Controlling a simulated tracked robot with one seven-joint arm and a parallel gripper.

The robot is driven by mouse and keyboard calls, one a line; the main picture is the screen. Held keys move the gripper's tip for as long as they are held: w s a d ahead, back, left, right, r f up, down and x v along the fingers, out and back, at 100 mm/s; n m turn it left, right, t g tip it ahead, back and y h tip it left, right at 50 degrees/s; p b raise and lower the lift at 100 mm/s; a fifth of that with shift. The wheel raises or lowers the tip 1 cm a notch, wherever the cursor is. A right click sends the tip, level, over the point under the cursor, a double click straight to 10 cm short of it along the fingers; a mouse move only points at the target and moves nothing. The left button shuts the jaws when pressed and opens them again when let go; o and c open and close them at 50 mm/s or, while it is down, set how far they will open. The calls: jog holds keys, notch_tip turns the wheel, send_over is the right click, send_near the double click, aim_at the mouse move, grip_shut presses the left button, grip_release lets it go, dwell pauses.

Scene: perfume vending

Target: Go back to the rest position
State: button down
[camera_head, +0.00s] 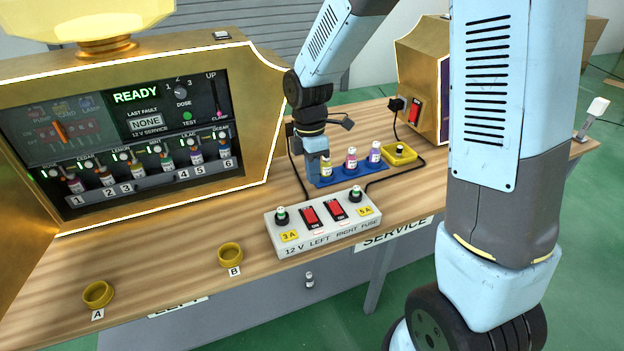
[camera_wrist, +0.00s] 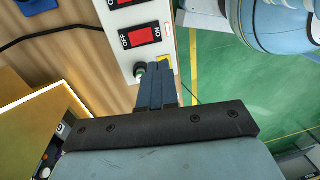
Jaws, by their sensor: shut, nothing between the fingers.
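My gripper (camera_head: 318,178) hangs over the wooden counter in the head view, behind the white fuse box (camera_head: 349,235) and at the left end of the blue tray (camera_head: 350,175). In the wrist view my gripper (camera_wrist: 158,68) has its two blue fingers together with nothing between them. The fingertips overlap the end of the white box (camera_wrist: 121,45) near a fuse knob (camera_wrist: 140,70); the height gap between them cannot be told. Two red rocker switches (camera_head: 311,217) sit on the box between two green-topped fuse knobs.
The blue tray holds several small bottles (camera_head: 351,160), with a yellow holder (camera_head: 399,154) to its right. Yellow rings A (camera_head: 98,294) and B (camera_head: 231,254) lie on the front counter. The gold vending machine (camera_head: 240,100) stands left and reads READY. Black cables run behind the box.

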jog(key=shift+r, duration=0.1)
dwell(0.4)
jog(key=s+d+r+m+t, duration=0.3)
jog(key=s+d+r+m, duration=0.5)
jog(key=r+m, duration=0.2)
jog(key=s+d+r+m+t, duration=0.4)
jog(key=s+d+r+m, duration=0.5)
jog(key=r+m, duration=0.2)
jog(key=shift+s+d+r, duration=0.2)
jog(key=shift+d+r, duration=0.1)
jog(key=shift+r, duration=0.25)
